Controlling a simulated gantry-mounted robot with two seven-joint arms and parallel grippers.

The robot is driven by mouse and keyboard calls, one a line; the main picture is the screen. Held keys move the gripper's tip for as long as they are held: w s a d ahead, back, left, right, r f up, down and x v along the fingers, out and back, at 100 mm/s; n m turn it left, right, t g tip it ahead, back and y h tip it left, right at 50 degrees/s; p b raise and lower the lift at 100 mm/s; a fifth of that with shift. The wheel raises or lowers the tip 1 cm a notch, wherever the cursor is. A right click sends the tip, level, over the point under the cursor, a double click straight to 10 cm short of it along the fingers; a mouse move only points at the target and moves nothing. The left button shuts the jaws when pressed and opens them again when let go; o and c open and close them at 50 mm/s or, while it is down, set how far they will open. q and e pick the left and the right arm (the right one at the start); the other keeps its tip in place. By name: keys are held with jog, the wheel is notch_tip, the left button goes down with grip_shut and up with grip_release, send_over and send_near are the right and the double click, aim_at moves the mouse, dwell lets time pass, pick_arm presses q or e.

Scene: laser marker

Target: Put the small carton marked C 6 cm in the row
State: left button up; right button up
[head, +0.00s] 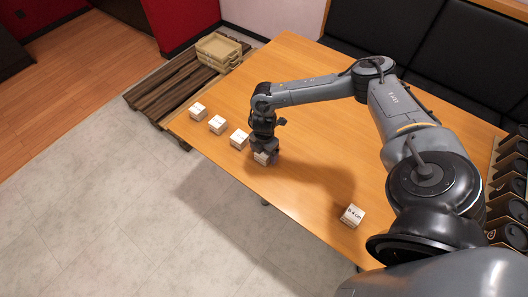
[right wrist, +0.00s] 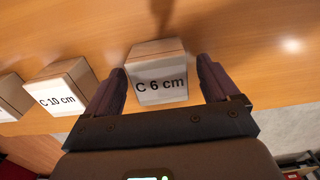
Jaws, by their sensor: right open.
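The small carton marked C 6 cm (right wrist: 160,85) stands on the table between the fingers of my right gripper (right wrist: 160,88) in the right wrist view. The fingers are open, one on each side of it. In the head view the carton (head: 261,158) shows under my right gripper (head: 264,150), partly hidden by it. It is at the near end of a row of cartons along the table's left edge. The carton marked C 10 cm (right wrist: 60,88) stands beside it, with a gap; it appears to be the carton (head: 239,138) in the head view. My left gripper is not in view.
Two more row cartons stand farther along, one (head: 217,125) and another (head: 198,111). A separate marked carton (head: 352,215) is near the table's front. The wooden table (head: 315,180) is clear between. Dark boxes (head: 508,190) stand at right; beige trays (head: 218,50) lie beyond the table.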

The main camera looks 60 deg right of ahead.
notch_tip(320, 180, up, 12)
jog(key=f+p, duration=0.1)
jog(key=p, duration=0.1)
jog(key=w+a+f+n+t+y, duration=0.1)
jog(key=w+a+f+t, duration=0.1)
jog(key=a, duration=0.7)
jog(key=w+a+f+n+t+y, duration=0.1)
jog(key=w+a+f+n, duration=0.1)
jog(key=a, duration=0.8)
jog(key=s+a+r+m+t+y, duration=0.1)
jog(key=a+r+m+t, duration=0.15)
jog(key=a, duration=0.55)
jog(key=s+a+r+m+t+y, duration=0.1)
jog(key=a+r+m+t, duration=0.15)
jog(key=a, duration=0.65)
jog(key=s+d+f+m+g+h, duration=0.1)
jog(key=s+d+m+g+h, duration=0.2)
jog(key=s+d+m, duration=0.9)
jog(key=shift+s+f+g+h, duration=0.4)
jog(key=shift+s+g, duration=0.3)
jog(key=shift+s, duration=0.1)
jog(key=shift+d+r, duration=0.1)
